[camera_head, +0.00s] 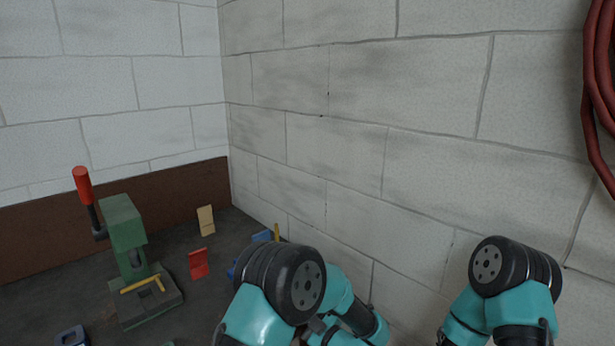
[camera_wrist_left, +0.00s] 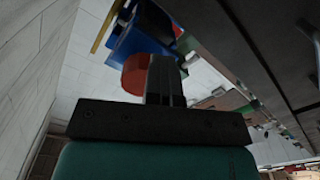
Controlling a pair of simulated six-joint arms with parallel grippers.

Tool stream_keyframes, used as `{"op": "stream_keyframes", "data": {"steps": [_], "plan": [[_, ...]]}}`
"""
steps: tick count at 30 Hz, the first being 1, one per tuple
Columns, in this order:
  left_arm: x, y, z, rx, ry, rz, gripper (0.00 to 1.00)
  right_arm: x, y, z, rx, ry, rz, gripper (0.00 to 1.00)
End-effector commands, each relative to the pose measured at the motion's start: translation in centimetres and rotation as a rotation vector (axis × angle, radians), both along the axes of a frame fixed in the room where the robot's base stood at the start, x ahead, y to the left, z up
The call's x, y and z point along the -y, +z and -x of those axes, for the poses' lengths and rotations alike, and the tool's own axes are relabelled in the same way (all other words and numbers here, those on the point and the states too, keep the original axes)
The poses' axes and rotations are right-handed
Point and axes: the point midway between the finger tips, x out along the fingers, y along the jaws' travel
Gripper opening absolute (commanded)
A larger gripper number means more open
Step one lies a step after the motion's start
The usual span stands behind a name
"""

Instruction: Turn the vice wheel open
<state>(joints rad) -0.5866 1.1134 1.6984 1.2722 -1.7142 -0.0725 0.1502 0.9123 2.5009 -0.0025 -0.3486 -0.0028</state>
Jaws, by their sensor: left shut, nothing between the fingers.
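The vice is blue (camera_wrist_left: 140,42) and shows near the top of the left wrist view. In the head view only small blue parts of it (camera_head: 262,236) show behind my left arm. An orange-red round piece, apparently the wheel (camera_wrist_left: 134,76), sits at the vice's near side in the wrist view. My left gripper (camera_wrist_left: 166,62) is shut and empty, with its fingers right beside the wheel and covering part of it. I cannot tell whether they touch. In the head view the left gripper is hidden. My right gripper is out of view.
A green press (camera_head: 124,222) with a red-handled lever (camera_head: 82,185) stands at the left of the dark bench. A red block (camera_head: 199,263) and a tan block (camera_head: 206,220) stand between it and the vice. A block wall rises close behind.

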Motion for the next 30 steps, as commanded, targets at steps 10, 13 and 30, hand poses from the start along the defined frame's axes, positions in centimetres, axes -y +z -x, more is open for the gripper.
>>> {"op": "stream_keyframes", "data": {"steps": [10,13,30], "plan": [[0.1,1.2,-2.0,0.024,-0.013,0.011,0.0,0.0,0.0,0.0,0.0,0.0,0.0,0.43],[0.3,1.3,-2.1,0.024,-0.012,0.01,0.0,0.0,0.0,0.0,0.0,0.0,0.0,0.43],[0.8,2.1,-2.7,0.024,-0.013,0.009,0.0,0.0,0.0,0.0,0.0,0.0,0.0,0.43]]}}
